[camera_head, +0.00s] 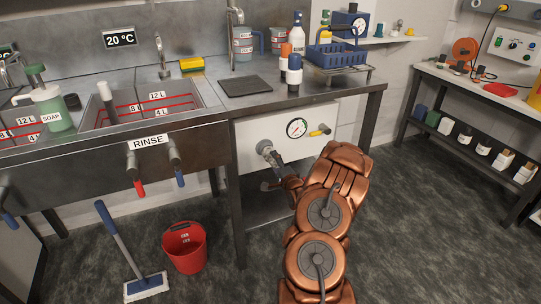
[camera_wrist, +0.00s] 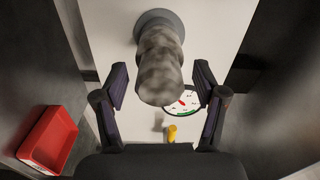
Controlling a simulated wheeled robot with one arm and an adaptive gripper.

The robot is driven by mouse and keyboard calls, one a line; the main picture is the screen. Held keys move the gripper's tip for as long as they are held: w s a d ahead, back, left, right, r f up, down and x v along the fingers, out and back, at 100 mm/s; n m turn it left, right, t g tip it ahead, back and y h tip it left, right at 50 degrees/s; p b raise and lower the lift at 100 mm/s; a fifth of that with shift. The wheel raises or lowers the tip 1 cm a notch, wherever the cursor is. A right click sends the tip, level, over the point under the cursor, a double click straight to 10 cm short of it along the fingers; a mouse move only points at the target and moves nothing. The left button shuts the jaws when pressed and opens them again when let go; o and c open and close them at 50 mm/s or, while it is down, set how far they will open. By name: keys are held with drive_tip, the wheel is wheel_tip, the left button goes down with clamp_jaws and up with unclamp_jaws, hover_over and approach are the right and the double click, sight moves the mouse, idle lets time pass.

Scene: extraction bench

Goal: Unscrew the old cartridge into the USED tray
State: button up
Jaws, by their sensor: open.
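The old cartridge (camera_wrist: 160,62) is a mottled grey cylinder, fixed to a round grey mount on the white panel (camera_wrist: 105,22). It sticks out toward the wrist camera. My gripper (camera_wrist: 160,80) is open, with one dark finger on each side of the cartridge and a visible gap at both sides. In the head view the cartridge (camera_head: 268,151) shows on the panel left of the gauge, partly hidden by my gripper (camera_head: 279,178). A red tray (camera_wrist: 50,140) is at the left in the wrist view; the label on its edge is too small to read.
A pressure gauge (camera_head: 297,128) and a yellow valve handle (camera_head: 319,132) sit on the panel beside the cartridge. The sink bench (camera_head: 185,128) is to the left. A red bucket (camera_head: 184,248) and a mop (camera_head: 122,250) stand on the floor. Open floor lies to the right.

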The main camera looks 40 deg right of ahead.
drive_tip(key=m+b, duration=0.1)
drive_tip(key=m, duration=0.4)
drive_tip(key=shift+f, duration=0.1)
drive_tip(key=m+b, duration=0.1)
drive_tip(key=m, duration=0.4)
drive_tip(key=shift+c, duration=0.2)
drive_tip(key=c, duration=1.3)
drive_tip(key=shift+n, duration=0.4)
drive_tip(key=shift+o, duration=0.2)
drive_tip(key=shift+n, duration=1)
drive_tip(key=o, duration=0.8)
drive_tip(key=shift+n, duration=0.5)
drive_tip(key=o, duration=0.5)
